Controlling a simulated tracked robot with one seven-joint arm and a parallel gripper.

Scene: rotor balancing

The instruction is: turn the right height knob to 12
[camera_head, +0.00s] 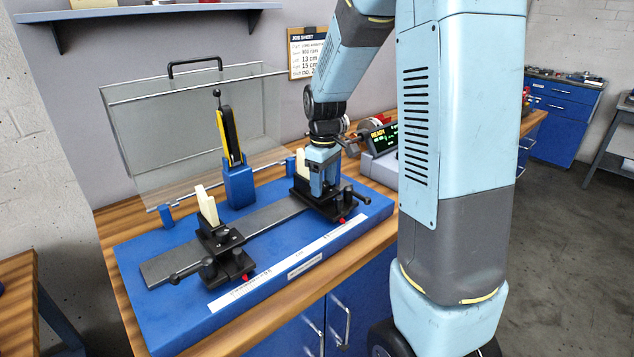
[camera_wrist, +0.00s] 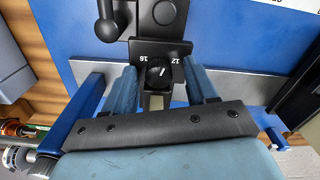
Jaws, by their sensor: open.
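In the wrist view the right height knob (camera_wrist: 158,75) is a small dark round knob on a black block, below the printed marks 16 and 12. A light pointer line shows on it, but I cannot read its setting surely. My gripper (camera_wrist: 163,88) is open, with one blue finger on each side of the knob and gaps between. In the head view my gripper (camera_head: 323,188) points down at the right black support (camera_head: 331,208), and the arm hides much of that support and its knob. The left support (camera_head: 218,252) carries a cream upright piece.
The supports stand on a grey rail (camera_head: 190,258) on a blue base (camera_head: 285,268). A yellow-black lever (camera_head: 230,133) rises from a blue post behind. A clear guard (camera_head: 180,120) stands at the back. A job sheet (camera_head: 307,52) hangs on the wall; a display (camera_head: 382,137) reads READY.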

